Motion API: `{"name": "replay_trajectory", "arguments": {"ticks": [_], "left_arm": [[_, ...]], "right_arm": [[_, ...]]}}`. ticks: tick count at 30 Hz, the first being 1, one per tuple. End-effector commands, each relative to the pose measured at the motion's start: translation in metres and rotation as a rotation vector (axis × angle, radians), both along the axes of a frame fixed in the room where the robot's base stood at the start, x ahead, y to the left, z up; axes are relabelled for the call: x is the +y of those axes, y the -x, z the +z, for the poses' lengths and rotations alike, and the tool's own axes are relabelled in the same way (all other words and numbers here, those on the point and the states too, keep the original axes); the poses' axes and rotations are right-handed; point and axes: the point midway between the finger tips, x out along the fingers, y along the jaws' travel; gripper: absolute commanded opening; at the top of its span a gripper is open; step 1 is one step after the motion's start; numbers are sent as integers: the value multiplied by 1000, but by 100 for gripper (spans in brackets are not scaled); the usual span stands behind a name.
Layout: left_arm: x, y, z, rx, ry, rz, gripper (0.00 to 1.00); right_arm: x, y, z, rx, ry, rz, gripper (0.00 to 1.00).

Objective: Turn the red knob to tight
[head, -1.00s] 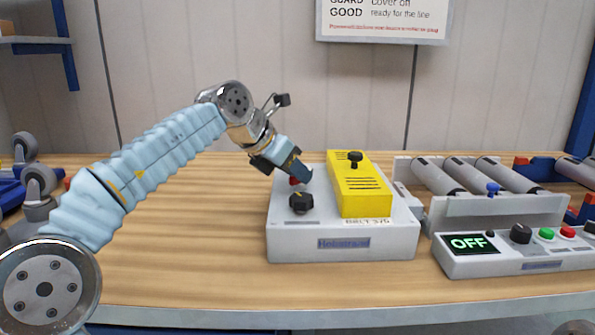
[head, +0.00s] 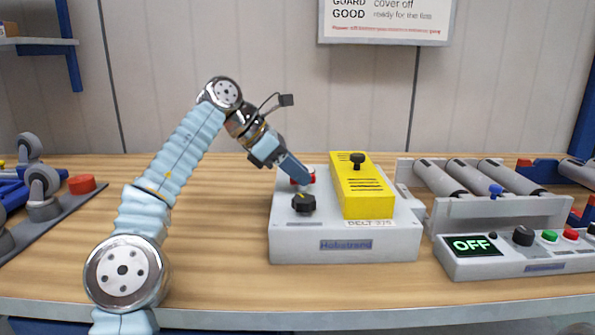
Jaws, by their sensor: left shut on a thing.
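The red knob (head: 303,177) sits on top of the light grey machine box (head: 290,240), left of the yellow cover and behind a black knob (head: 304,203). My left gripper (head: 302,177) reaches down from the upper left and is shut on the red knob. The fingers hide part of the knob, and its pointer mark cannot be read. My right gripper does not show.
A yellow cover (head: 360,190) with a black knob on top stands on the box. A roller conveyor (head: 490,208) and a control panel reading OFF (head: 473,245) stand to the right. The table between is clear.

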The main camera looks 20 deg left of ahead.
Motion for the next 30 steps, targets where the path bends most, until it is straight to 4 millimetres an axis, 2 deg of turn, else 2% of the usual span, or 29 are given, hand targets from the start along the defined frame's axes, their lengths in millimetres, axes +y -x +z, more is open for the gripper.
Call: {"name": "replay_trajectory", "arguments": {"ticks": [10, 11, 14, 23, 30], "left_arm": [[1, 0, -1, 1, -3, 0, 0], [1, 0, -1, 1, -3, 0, 25], [1, 0, -1, 1, -2, -1, 38], [0, 0, 0, 0, -1, -1, 38], [11, 3, 14, -6, 1, -1, 38]], "right_arm": [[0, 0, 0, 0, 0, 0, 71], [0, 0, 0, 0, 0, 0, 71], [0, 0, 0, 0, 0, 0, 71], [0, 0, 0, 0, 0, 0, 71], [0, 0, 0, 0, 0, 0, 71]]}}
